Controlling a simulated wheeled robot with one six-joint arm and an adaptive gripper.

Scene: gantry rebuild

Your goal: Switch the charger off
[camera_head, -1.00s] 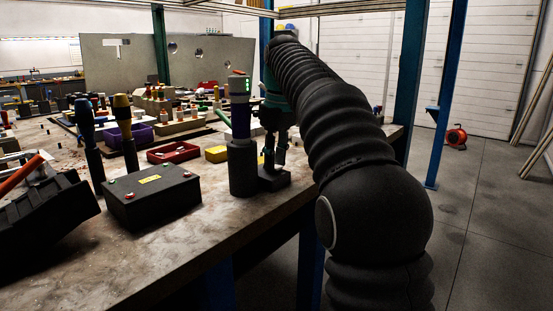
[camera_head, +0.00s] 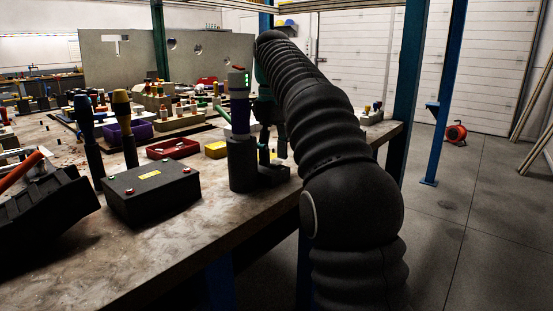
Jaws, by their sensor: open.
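A dark cylindrical stand (camera_head: 242,165) near the table's front edge holds an upright tool (camera_head: 240,105) with several lit green lights near its top. A low dark block (camera_head: 273,175) sits at the right of the stand. These look like the charger; I cannot make out its switch. My gripper (camera_head: 274,151) points down just right of the stand, over or just behind the low block. Its fingers are apart with nothing seen between them. My arm hides part of it, and I cannot tell whether it touches the block.
A blue post (camera_head: 445,95) rises right of the table.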

